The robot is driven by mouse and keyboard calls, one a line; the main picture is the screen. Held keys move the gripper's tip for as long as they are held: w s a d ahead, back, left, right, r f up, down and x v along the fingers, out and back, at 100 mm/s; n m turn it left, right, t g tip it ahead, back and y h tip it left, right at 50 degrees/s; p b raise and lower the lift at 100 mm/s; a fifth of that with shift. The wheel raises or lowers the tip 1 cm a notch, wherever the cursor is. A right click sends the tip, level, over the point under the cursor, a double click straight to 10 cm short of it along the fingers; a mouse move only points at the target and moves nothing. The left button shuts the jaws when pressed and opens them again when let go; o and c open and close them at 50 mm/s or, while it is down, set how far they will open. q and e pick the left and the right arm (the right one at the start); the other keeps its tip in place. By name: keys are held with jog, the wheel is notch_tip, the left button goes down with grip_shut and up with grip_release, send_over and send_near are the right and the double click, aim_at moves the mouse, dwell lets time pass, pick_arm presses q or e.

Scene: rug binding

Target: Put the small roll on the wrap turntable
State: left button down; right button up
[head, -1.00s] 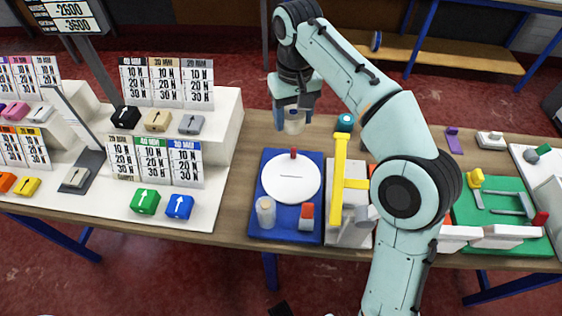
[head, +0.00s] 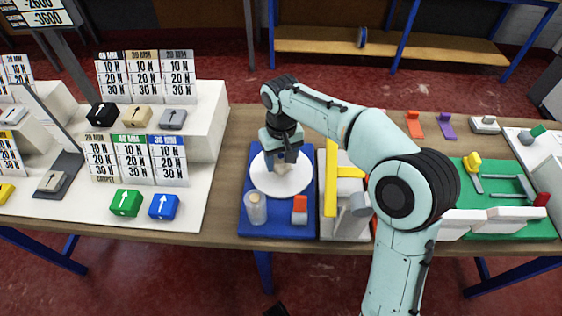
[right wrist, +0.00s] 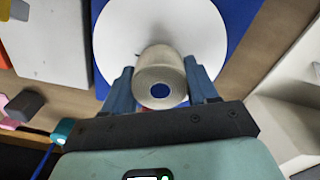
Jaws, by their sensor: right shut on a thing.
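The wrap turntable is a white disc (head: 265,184) on a blue base (head: 277,228), in the middle of the table in the head view. My right gripper (head: 284,157) is over the disc and shut on the small roll (head: 284,168), a cream roll. In the right wrist view the roll (right wrist: 160,78) sits between the two blue fingers of the gripper (right wrist: 162,88), with its blue core facing the camera and the white disc (right wrist: 115,30) behind it. I cannot tell whether the roll touches the disc. My left gripper is not in view.
On the blue base stand a pale translucent cylinder (head: 256,208) and an orange and grey block (head: 299,209). A yellow-barred fixture (head: 331,185) stands just right of the base. Left is a white stepped stand (head: 205,130) with coloured blocks; right is a green mat (head: 488,218).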

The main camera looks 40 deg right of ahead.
aim_at(281, 156)
jog(key=shift+f, duration=0.5)
jog(key=o, duration=1.1)
jog(key=shift+f, duration=0.15)
notch_tip(281, 156, up, 12)
jog(key=p, duration=0.3)
jog(key=shift+f, duration=0.15)
jog(key=shift+r, duration=0.35)
